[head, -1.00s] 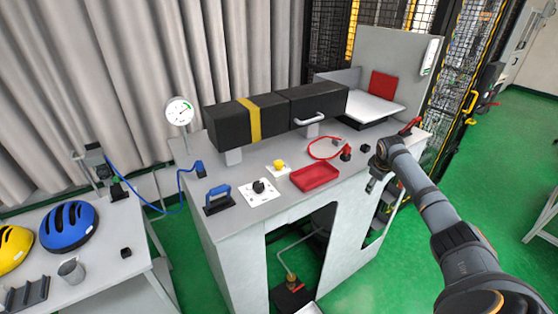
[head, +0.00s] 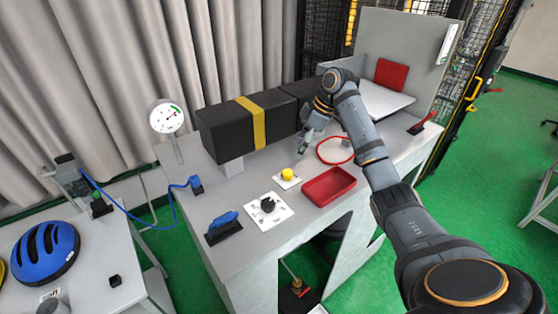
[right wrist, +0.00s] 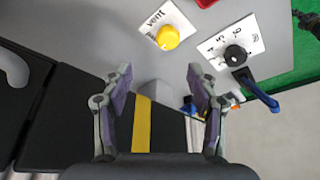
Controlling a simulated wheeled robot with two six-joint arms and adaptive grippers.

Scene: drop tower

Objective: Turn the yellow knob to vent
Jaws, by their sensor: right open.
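The yellow knob (head: 287,174) sits on a white plate on the grey bench top, in front of the black box. In the right wrist view the yellow knob (right wrist: 168,37) is at the top, on a plate marked "vent" (right wrist: 152,23). My right gripper (head: 303,150) is open and empty, above the bench near the black box, behind and to the right of the knob. In the right wrist view its fingers (right wrist: 159,80) are apart, with the knob beyond their tips. My left gripper is not in view.
A black dial (head: 267,205) on a numbered plate and a blue-handled device (head: 224,225) lie left of the knob. A red tray (head: 329,185) is to the right. The black box with a yellow band (head: 252,122) stands behind. A gauge (head: 166,117) rises at the left.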

